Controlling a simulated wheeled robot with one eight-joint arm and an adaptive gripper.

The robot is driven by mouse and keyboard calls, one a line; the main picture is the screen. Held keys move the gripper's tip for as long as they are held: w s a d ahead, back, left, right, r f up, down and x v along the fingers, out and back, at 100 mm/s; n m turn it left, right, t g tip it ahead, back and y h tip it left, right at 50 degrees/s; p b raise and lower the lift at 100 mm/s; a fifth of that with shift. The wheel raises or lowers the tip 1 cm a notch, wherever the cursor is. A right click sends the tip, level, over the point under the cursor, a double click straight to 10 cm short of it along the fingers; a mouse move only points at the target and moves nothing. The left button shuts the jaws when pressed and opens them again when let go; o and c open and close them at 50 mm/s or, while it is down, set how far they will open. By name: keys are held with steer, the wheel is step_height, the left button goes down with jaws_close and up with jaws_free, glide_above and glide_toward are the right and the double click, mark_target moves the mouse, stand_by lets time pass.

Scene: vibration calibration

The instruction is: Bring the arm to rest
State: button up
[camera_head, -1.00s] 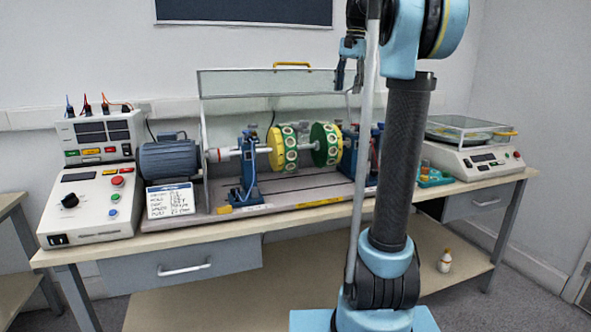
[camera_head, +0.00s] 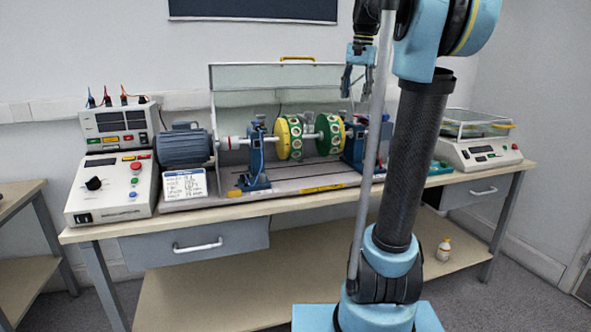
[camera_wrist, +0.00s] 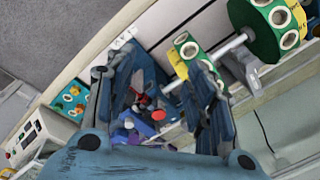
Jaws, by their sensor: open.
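Behind the fingers are a blue bearing stand with a red knob (camera_wrist: 158,115) and the rotor shaft (camera_wrist: 217,52). The rotor's green and yellow discs (camera_head: 289,138) sit on the shaft between two blue stands. My arm column covers part of the rig's right side.
A clear raised guard (camera_head: 270,77) stands behind the rotor. A motor (camera_head: 184,148) and control boxes (camera_head: 110,190) are at the left. A balance (camera_head: 478,153) stands at the right end of the bench (camera_head: 290,208). A small bottle (camera_head: 443,249) is on the lower shelf.

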steer(key=s+f+n, duration=0.2)
steer(key=s+f, duration=0.7)
steer(key=f, duration=0.4)
steer(key=s+f+n, duration=0.2)
steer(key=s+f, duration=0.8)
steer(key=f, duration=0.3)
steer(key=s+f+n+t, duration=0.1)
steer(key=s+f+n, duration=0.2)
steer(key=s+f, duration=0.7)
step_height(320, 180, down, 3)
steer(key=shift+s+a+r+h, duration=0.1)
steer(key=shift+s+a+h, duration=0.05)
steer(key=shift+a+h, duration=0.3)
